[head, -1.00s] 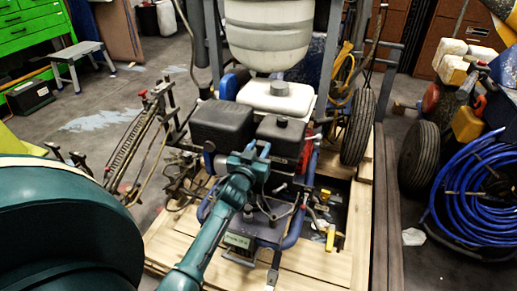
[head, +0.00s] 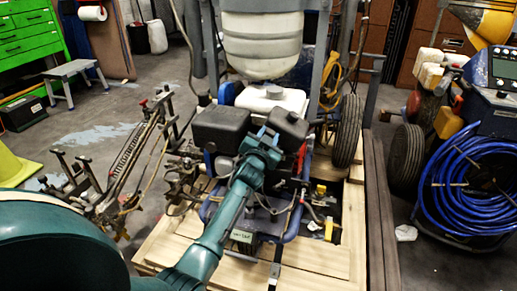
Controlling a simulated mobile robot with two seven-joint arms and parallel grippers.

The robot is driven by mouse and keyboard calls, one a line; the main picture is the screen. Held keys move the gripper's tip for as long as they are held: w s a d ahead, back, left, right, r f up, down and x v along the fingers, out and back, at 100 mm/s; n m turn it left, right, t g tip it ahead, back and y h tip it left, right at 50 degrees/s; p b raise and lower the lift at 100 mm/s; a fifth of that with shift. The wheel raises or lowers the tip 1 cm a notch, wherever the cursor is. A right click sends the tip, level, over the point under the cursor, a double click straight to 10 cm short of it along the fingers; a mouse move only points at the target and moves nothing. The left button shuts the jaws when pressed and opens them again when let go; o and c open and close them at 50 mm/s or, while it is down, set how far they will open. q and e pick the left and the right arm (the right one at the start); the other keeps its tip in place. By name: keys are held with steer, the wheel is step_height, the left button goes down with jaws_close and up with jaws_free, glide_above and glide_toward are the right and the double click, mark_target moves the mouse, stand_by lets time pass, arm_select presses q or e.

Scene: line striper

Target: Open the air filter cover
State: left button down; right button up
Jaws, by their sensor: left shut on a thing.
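The air filter cover (head: 289,124) is a black box-shaped part with a small knob on top, on the engine of the line striper, right of centre in the head view. It sits tilted, and its left part is hidden behind my gripper. My left gripper (head: 267,136) reaches up from below and is shut on the near left side of the cover. The fingertips are small and partly hidden, so the exact grip is hard to see. My right gripper is not in view.
A second black box (head: 221,128) stands just left of the cover. The white fuel tank (head: 270,98) is close behind, below a large white container (head: 266,38). Blue frame tubes and a wheel (head: 348,130) flank the engine. A blue hose coil (head: 466,190) lies at right.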

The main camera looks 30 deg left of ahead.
arm_select(q)
steer(key=w+d+r+m+b, duration=0.1)
steer(key=w+d+m+b, duration=0.1)
steer(key=d+m, duration=1.2)
steer(key=shift+w+d+r+m+b, duration=0.15)
steer(key=shift+w+r+m+b, duration=0.25)
steer(key=shift+w, duration=0.4)
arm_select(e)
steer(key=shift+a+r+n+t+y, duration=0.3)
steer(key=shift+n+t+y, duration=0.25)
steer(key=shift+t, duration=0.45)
arm_select(q)
steer(key=c, duration=1.1)
jaws_free()
steer(key=shift+f, duration=0.1)
steer(key=shift+o, duration=0.3)
steer(key=shift+f, duration=0.1)
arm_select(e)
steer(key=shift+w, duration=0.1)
